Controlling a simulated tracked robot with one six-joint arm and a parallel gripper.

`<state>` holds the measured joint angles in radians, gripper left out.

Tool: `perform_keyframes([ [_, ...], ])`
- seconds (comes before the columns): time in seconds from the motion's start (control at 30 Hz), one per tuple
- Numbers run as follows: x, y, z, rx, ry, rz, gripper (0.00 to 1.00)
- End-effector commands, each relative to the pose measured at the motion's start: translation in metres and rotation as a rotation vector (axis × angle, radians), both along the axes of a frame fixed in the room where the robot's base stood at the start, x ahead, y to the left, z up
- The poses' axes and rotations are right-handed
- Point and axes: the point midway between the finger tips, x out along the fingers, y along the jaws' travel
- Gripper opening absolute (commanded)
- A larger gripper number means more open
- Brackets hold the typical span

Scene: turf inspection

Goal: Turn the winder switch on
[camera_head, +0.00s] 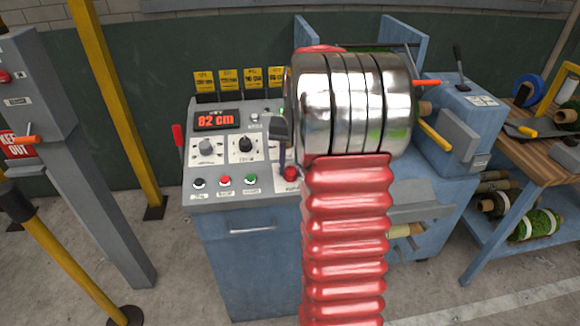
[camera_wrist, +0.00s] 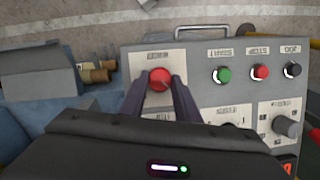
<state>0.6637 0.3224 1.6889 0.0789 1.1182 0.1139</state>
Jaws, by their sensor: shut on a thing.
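The control panel (camera_head: 263,190) stands in front of me with a red display, dials and a row of buttons. A round red knob (camera_head: 291,174) sits at its front right corner; it also shows in the wrist view (camera_wrist: 160,78). Its label is too small to read, so I cannot tell for sure that it is the winder switch. My gripper (camera_wrist: 160,86) has its two dark fingers on either side of this red knob, shut on it. In the head view, my arm hides the panel's right side and part of the gripper.
A black dial (camera_head: 245,145) and a grey dial (camera_head: 207,148) sit left of my gripper. Black, red and green buttons (camera_head: 251,180) line the front edge, close to the red knob. A drawer handle (camera_head: 250,228) juts out below. A yellow post (camera_head: 115,100) stands at left.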

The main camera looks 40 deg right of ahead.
Motion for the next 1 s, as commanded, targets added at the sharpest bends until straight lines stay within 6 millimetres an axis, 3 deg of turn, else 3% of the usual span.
perform_keyframes([
  [0.47,0.002,0.0011,0.0006,0.045,-0.029,-0.12,0.07],
  [1.0,-0.0016,-0.0011,0.0005,0.174,-0.121,-0.557,0.07],
])
